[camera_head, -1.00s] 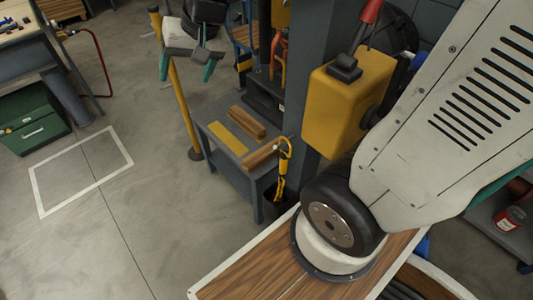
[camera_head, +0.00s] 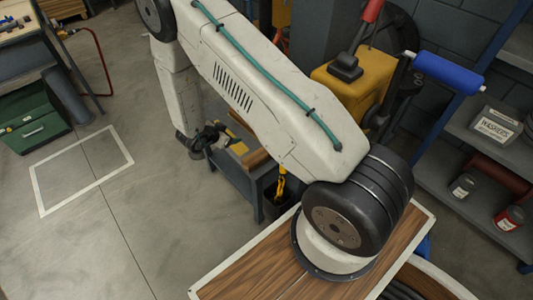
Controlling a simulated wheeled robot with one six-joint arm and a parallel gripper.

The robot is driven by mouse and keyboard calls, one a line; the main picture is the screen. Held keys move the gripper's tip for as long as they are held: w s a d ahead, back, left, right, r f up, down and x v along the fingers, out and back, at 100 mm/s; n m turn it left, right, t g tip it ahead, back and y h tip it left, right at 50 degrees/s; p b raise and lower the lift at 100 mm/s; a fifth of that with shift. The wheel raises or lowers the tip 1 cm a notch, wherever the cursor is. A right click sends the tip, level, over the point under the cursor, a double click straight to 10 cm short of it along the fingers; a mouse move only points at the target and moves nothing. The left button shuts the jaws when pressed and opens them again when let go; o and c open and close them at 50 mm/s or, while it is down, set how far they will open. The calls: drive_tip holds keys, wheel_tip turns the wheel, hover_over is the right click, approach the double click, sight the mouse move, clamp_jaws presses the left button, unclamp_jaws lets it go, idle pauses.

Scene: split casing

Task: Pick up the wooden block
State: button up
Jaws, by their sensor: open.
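A brown wooden block (camera_head: 255,159) lies on the low grey workbench (camera_head: 232,180), partly hidden behind my arm. A flat yellow piece (camera_head: 238,148) shows beside it. My gripper (camera_head: 212,141) hangs at the left edge of the bench, just left of the yellow piece. It is open. Its fingers are small and dark here, and whether anything lies between them is hidden. A second brown wooden piece, seen on the bench earlier, is hidden behind my arm.
A yellow machine (camera_head: 355,85) with a red-handled lever stands behind my arm. Shelves (camera_head: 470,150) with jars and a box labelled WASHERS are at the right. A green chest (camera_head: 35,130) stands at the left. The floor between chest and bench is clear.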

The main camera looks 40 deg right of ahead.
sight(265, 150)
drive_tip(key=s+d+f+g+h, duration=0.1)
drive_tip(key=s+f, duration=0.1)
drive_tip(key=s, duration=0.1)
drive_tip(key=s+d+f+g+h, duration=0.1)
drive_tip(key=s+f, duration=0.1)
drive_tip(key=s, duration=0.1)
drive_tip(key=s+d+f+m+g+h, duration=0.1)
drive_tip(key=s+f, duration=0.1)
drive_tip(key=s, duration=0.1)
drive_tip(key=shift+d+f+h, duration=0.25)
drive_tip(key=shift+f+h, duration=0.05)
drive_tip(key=shift+f, duration=0.1)
drive_tip(key=shift+s+d+f+g, duration=0.15)
drive_tip(key=shift+s+d+g, duration=0.05)
drive_tip(key=shift+d+g, duration=0.1)
drive_tip(key=x, duration=0.7)
drive_tip(key=shift+w+d+f, duration=0.1)
drive_tip(key=shift+w+f, duration=0.05)
drive_tip(key=shift+w, duration=0.15)
drive_tip(key=c, duration=1.3)
